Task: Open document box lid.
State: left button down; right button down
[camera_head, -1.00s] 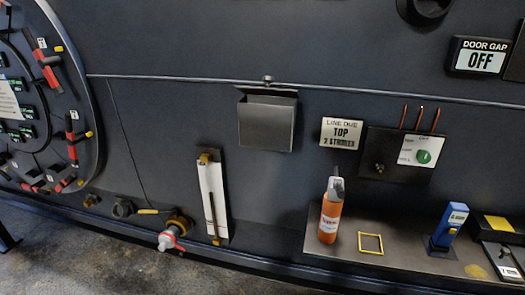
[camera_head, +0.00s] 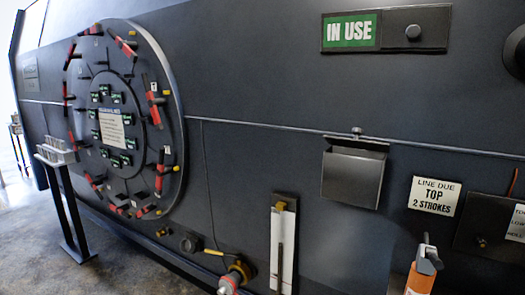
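A dark grey metal box (camera_head: 352,178), likely the document box, is fixed to the dark wall right of the middle. A narrow flap or lid (camera_head: 358,144) runs along its top, and a small round knob (camera_head: 357,130) sits just above it. I cannot tell whether the lid is fully shut. The inside of the box is hidden. Neither of my grippers is in view.
A large round hatch (camera_head: 117,28) with red handles is at the left. A post stand (camera_head: 70,212) stands before it. A white gauge strip (camera_head: 284,245), a valve (camera_head: 236,272) and an orange bottle (camera_head: 419,281) are below. A "LINE DUE" sign (camera_head: 434,196) is right of the box.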

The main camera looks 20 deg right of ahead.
aim_at(356, 143)
jog(key=u, duration=1.85)
jog(key=i, duration=0.6)
jog(key=z, duration=2.6)
